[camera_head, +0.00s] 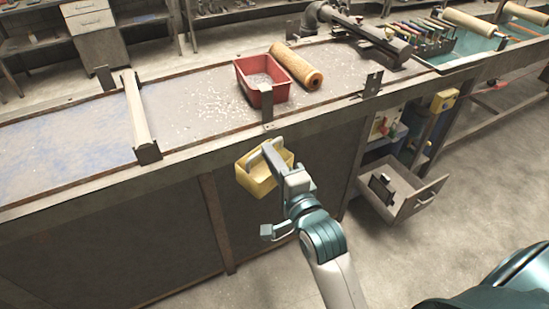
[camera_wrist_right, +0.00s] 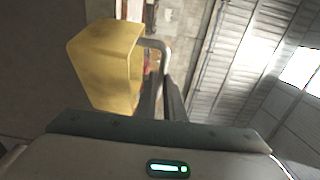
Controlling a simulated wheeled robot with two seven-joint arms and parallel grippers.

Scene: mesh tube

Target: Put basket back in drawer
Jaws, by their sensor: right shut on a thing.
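A yellow basket (camera_head: 258,176) hangs in front of the workbench's front panel, just below the bench edge. My right gripper (camera_head: 268,150) is shut on it at its upper rim or handle; the exact contact is hard to see. In the right wrist view the yellow basket (camera_wrist_right: 108,65) is at the upper left, beside the gripper fingers (camera_wrist_right: 165,85). An open drawer (camera_head: 400,190) sticks out under the bench at the right, with a dark object (camera_head: 382,187) in it. My left gripper is not in view.
On the bench stand a red bin (camera_head: 262,92), a rolled tube (camera_head: 297,66) and a roller bar (camera_head: 137,112). Small metal brackets rise at the bench edge. A shelf with items (camera_head: 390,125) is above the drawer. Open floor lies in front of the bench.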

